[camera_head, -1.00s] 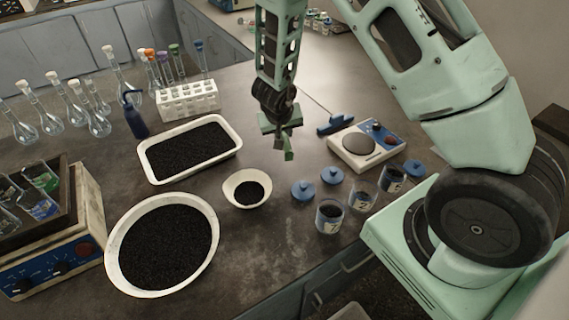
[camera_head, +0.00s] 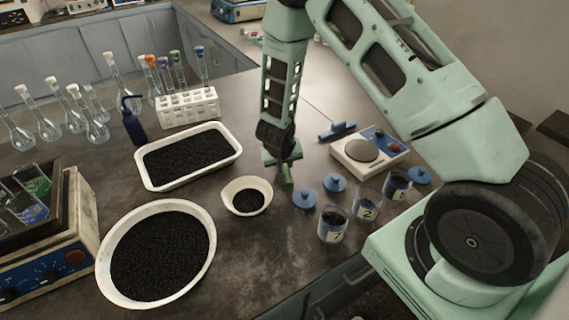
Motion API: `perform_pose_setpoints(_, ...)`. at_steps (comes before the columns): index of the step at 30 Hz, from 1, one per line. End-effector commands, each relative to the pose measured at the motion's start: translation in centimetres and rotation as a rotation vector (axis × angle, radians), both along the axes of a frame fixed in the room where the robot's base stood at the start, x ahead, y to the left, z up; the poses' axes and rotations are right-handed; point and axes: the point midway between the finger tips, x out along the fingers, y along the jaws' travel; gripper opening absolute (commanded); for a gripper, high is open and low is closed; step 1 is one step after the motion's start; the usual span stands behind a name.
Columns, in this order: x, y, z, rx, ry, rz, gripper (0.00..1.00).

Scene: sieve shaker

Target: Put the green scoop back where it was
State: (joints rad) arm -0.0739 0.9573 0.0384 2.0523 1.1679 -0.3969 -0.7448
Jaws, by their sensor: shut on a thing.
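My gripper (camera_head: 284,166) points down over the bench, just right of the small white bowl. It is shut on the green scoop (camera_head: 287,178), which hangs below the fingers. Only a small part of the scoop shows. I cannot tell whether its lower end touches the bench.
A small bowl (camera_head: 230,205), a large round bowl (camera_head: 107,283) and a rectangular tray (camera_head: 236,151) hold dark grains. Right are a small scale (camera_head: 385,154), labelled jars (camera_head: 332,225), blue lids (camera_head: 304,199) and a blue-handled tool (camera_head: 338,131). A white tube rack (camera_head: 188,106) stands behind.

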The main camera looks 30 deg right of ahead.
Motion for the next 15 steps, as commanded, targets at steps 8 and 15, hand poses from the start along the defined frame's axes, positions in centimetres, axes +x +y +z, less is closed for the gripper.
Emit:
perform_pose_setpoints(8, -0.02, 0.0, -0.29, 0.0, 0.0, 0.001, 0.42)
perform_pose_setpoints(15, -0.01, -0.01, -0.18, 0.0, 0.0, 0.0, 0.42)
